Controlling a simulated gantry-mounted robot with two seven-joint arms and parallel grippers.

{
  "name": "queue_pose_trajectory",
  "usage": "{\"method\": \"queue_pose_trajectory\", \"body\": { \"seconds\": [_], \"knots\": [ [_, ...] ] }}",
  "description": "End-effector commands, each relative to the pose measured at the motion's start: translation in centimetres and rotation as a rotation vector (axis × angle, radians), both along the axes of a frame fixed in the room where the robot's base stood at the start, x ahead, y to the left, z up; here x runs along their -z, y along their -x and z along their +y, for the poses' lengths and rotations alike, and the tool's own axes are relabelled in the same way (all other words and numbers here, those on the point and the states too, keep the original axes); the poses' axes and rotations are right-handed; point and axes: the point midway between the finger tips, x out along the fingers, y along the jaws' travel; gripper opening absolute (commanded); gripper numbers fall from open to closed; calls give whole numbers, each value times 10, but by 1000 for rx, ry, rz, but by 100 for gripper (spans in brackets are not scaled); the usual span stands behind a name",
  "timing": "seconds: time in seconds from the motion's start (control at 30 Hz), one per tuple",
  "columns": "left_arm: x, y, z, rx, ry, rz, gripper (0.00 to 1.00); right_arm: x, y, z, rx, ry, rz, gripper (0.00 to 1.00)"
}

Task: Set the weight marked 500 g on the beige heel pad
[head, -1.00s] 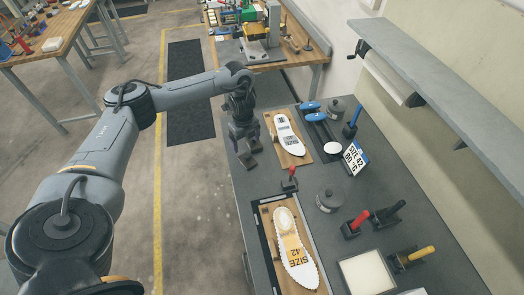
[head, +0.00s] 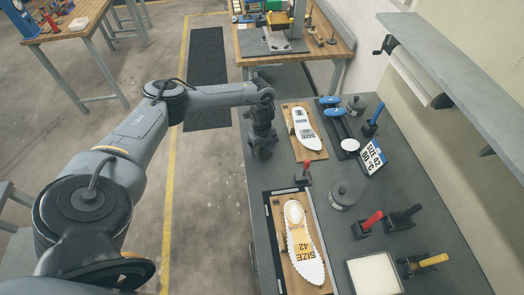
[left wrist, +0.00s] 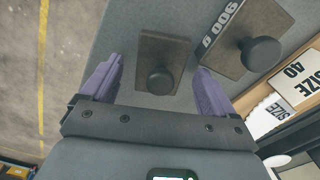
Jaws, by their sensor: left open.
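My left gripper (head: 262,150) is at the bench's left edge, pointing down. In the left wrist view its open fingers (left wrist: 155,75) lie on either side of a smaller dark weight (left wrist: 155,50) with a round knob; no marking is readable on it. A larger dark weight (left wrist: 247,38) with a knob lies to its right; its marking looks like 900 g. My right gripper is not in view.
The far insole (head: 303,120) lies on a wooden board beside the gripper. A shelf (head: 450,75) overhangs the right side.

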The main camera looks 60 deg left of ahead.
Motion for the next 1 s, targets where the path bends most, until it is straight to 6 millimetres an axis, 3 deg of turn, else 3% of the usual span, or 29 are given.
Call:
{"method": "queue_pose_trajectory", "body": {
  "seconds": [0.33,0.9,1.0],
  "knots": [
    [7,0,0,0,-1,0,88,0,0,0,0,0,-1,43],
    [6,-1,1,0,0,-2,1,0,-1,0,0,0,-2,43],
    [6,-1,1,0,0,-2,0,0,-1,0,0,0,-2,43]
  ]
}}
